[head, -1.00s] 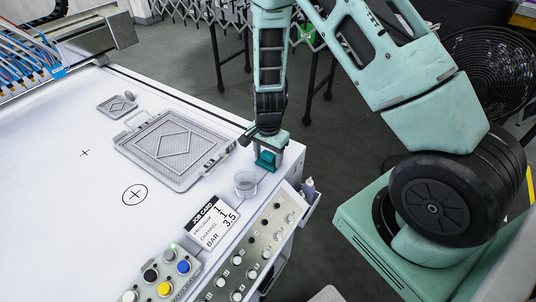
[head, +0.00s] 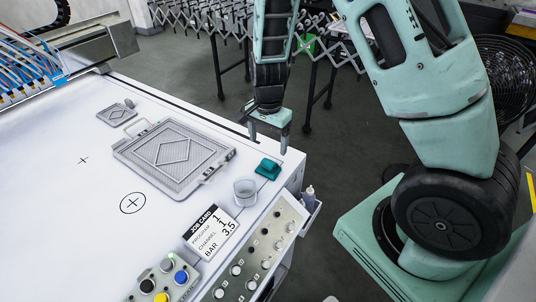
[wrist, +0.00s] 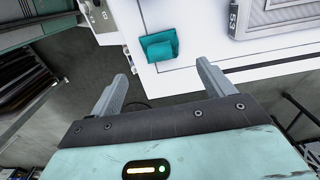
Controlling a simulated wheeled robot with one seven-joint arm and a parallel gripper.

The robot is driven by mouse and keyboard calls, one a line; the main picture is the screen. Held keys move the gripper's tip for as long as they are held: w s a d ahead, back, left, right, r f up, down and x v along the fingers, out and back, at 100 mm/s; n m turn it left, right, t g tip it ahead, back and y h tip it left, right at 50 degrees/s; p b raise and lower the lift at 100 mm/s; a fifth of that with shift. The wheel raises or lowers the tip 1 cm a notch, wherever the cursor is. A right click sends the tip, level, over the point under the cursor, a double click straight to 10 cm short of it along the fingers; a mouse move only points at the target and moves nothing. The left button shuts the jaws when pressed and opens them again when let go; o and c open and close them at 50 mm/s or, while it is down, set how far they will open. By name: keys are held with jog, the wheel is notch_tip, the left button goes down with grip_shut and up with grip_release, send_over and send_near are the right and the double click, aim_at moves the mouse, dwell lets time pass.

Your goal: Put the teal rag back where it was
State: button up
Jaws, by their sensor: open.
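The teal rag (head: 268,168) lies on the white table top near its right edge, between the clear cup and the table's far right corner. It also shows in the wrist view (wrist: 160,47), folded and lying flat, ahead of the fingers. My gripper (head: 268,142) is open and empty. It hangs just behind the rag, near the table's edge, apart from the rag. In the wrist view my gripper's two fingers (wrist: 160,82) are spread wide with nothing between them.
A clear cup (head: 245,191) stands close in front of the rag. A grey framed tray (head: 133,152) lies to the left, with a small grey plate (head: 107,115) beyond it. A job card (head: 211,233) and a button panel (head: 247,262) are at the front. A bottle (head: 309,197) hangs at the table's side.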

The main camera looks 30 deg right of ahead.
jog(key=s+a+r+n+y, duration=0.2)
jog(key=s+a+r+n, duration=0.85)
jog(key=a, duration=0.45)
jog(key=s+a+r+n, duration=0.2)
jog(key=s+n, duration=0.3)
jog(key=s, duration=0.1)
jog(key=s+a+r+n+h, duration=0.1)
jog(key=s+r+n, duration=0.1)
jog(key=s+n, duration=0.4)
jog(key=shift+s+a+r, duration=0.35)
jog(key=shift+s+r, duration=0.05)
jog(key=shift+s, duration=0.2)
jog(key=shift+a+f+b, duration=0.1)
jog(key=shift+f+b, duration=0.15)
jog(key=shift+b, duration=0.05)
